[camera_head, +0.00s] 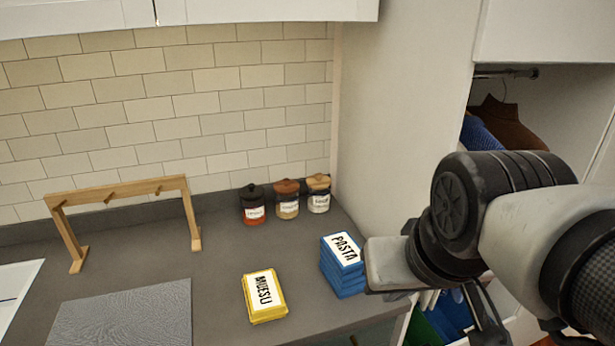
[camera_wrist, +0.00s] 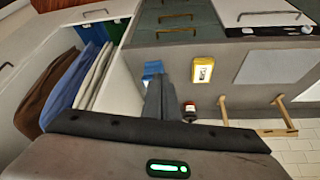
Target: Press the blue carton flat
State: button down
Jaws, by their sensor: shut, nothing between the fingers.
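The blue carton (camera_head: 342,282) with a white "PASTA" label stands on the dark counter near its right end. Its sides show folds, and it looks low and partly squashed. In the wrist view the blue carton (camera_wrist: 152,68) shows just past my fingertips, partly hidden by them. My gripper (camera_wrist: 160,82) is shut and empty. In the head view its pale hand is just right of the carton; its fingers are not clearly seen there, and I cannot tell whether they touch the carton.
A yellow carton (camera_head: 264,297) lies left of the blue one. Several lidded jars, including a red one (camera_head: 253,205), stand at the back by the wall. A wooden rack (camera_head: 120,193) and a grey mat (camera_head: 122,315) are at left. Hanging clothes (camera_wrist: 62,80) are beside the counter.

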jog(key=shift+w, duration=0.1)
dwell(0.5)
jog(key=n+g, duration=0.3)
send_over(347, 246)
jog(key=s+d, duration=0.1)
jog(key=s, duration=0.3)
jog(key=s+x, duration=0.1)
jog(key=x, duration=0.5)
jog(key=shift+f+y+b, duration=0.2)
jog(key=shift+y+b, duration=0.15)
jog(key=shift+y, duration=0.05)
jog(key=shift+s, duration=0.1)
jog(key=x, duration=0.7)
jog(key=p+x, duration=0.1)
jog(key=x, duration=0.5)
jog(key=shift+s+f, duration=0.15)
jog(key=shift+f, duration=0.25)
jog(key=shift+t, duration=0.3)
